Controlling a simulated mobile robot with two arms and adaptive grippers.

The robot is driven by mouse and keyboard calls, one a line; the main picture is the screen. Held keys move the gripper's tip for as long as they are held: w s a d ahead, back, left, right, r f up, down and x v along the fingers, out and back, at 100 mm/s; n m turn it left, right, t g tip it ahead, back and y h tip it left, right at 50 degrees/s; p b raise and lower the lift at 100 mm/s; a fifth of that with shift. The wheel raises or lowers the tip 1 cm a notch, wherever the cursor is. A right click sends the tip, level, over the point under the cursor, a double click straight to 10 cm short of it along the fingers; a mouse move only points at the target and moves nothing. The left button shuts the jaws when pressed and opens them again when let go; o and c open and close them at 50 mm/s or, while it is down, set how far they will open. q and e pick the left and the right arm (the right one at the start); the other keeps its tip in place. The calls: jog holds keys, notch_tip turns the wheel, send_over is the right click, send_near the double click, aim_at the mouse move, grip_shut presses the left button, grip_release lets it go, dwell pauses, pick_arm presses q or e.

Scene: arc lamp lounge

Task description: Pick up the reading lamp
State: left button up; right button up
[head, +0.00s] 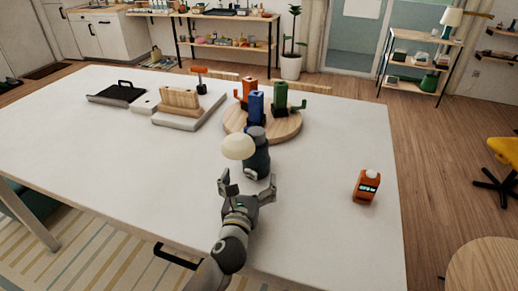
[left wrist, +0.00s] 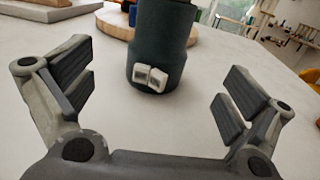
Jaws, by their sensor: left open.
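The reading lamp stands upright on the white table, with a dark grey-green cylindrical body (head: 257,163) and a cream dome shade (head: 238,146) on its left side. In the left wrist view its body (left wrist: 163,35) is straight ahead, with two small pale buttons (left wrist: 150,78) low on its front; its top is cut off. My left gripper (head: 249,187) is open and empty on the near side of the lamp. Its fingers (left wrist: 157,88) are spread to either side of the body, which is still beyond the fingertips. My right gripper is not in view.
A round wooden board (head: 287,136) with orange, blue and green upright items stands close behind the lamp. An orange device (head: 367,187) stands to the right. A wooden block (head: 180,99) on a grey slab and a black tray (head: 117,94) are at the back left. The table's left is clear.

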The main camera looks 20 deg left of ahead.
aim_at(254, 161)
pick_arm(q)
jog(key=w, duration=0.4)
jog(key=shift+w+a+r, duration=0.1)
jog(key=shift+a+r, duration=0.1)
jog(key=shift+a, duration=0.05)
jog(key=shift+w, duration=0.3)
jog(key=w, duration=0.3)
jog(key=w+p, duration=0.1)
jog(key=shift+w+a+r, duration=0.25)
jog(key=shift+a+r, duration=0.05)
jog(key=shift+r, duration=0.05)
jog(key=shift+w, duration=0.5)
jog(key=shift+c, duration=1.6)
jog(key=c, duration=1.2)
jog(key=shift+r, duration=0.15)
jog(key=shift+c, duration=0.8)
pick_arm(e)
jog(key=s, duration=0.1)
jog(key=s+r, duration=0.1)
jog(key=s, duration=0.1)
